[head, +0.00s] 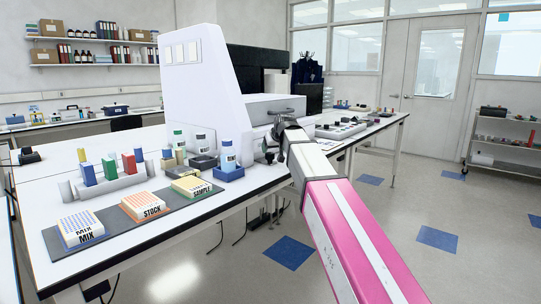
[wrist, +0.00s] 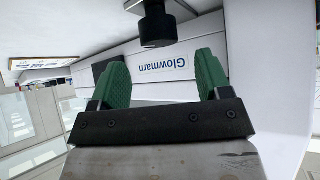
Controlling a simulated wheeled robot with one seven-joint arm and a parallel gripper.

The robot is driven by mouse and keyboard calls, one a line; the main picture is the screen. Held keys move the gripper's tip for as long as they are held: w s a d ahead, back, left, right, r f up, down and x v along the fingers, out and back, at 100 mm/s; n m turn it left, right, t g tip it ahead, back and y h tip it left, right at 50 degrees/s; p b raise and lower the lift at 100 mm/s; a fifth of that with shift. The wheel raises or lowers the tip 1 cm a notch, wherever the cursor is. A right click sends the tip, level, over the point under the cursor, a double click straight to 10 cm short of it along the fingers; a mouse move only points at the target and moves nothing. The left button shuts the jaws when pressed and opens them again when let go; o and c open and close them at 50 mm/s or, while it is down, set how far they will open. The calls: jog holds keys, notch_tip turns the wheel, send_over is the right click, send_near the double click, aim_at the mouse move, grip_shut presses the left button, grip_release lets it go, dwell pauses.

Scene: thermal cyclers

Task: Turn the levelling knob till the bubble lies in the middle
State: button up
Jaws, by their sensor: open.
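A large white machine (head: 205,85) stands on the bench in the head view. My gripper (head: 268,150) is at its front lower right, small and partly hidden by my arm. In the wrist view, my gripper (wrist: 160,72) is open, with two green ridged fingers apart and nothing between them. A black cylindrical knob (wrist: 157,25) shows just beyond the fingertips, roughly in line with the gap and apart from both fingers. A white panel with a "Glowmarn" label (wrist: 167,68) lies behind the fingers. I cannot make out a bubble level in either view.
Racks marked MIX (head: 80,228), STOCK (head: 146,206) and SAMPLE (head: 191,187) sit on a grey mat farther left. A tray of small items (head: 340,129) lies to the right. The floor at right is mostly open.

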aim_at(270, 154)
jog(key=x, duration=0.5)
jog(key=shift+w+f, duration=0.25)
jog(key=shift+f, duration=0.05)
jog(key=shift+a, duration=0.1)
jog(key=c, duration=0.9)
